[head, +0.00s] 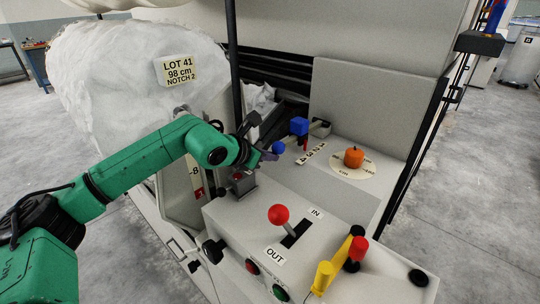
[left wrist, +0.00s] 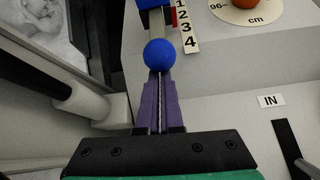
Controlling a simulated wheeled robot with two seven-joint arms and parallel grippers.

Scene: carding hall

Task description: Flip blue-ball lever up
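The blue ball (head: 278,147) of the lever is on the machine beside a 1-2-3-4 number strip (head: 311,153). In the left wrist view the ball (left wrist: 160,55) is right at the tips of my left gripper (left wrist: 160,78). Its purple fingers are together, with only a thin line between them, and the ball is not between them. I cannot tell whether the tips touch it. In the head view my left gripper (head: 268,155) is just left of the ball. My right gripper is not in view.
A blue block (head: 299,126) with a red pointer stands behind the ball. An orange knob (head: 354,157) sits on a round dial. Nearer are a red-ball lever (head: 279,215), yellow (head: 323,276) and red handles (head: 357,250), and push buttons. A dark upright post (head: 235,70) stands behind my arm.

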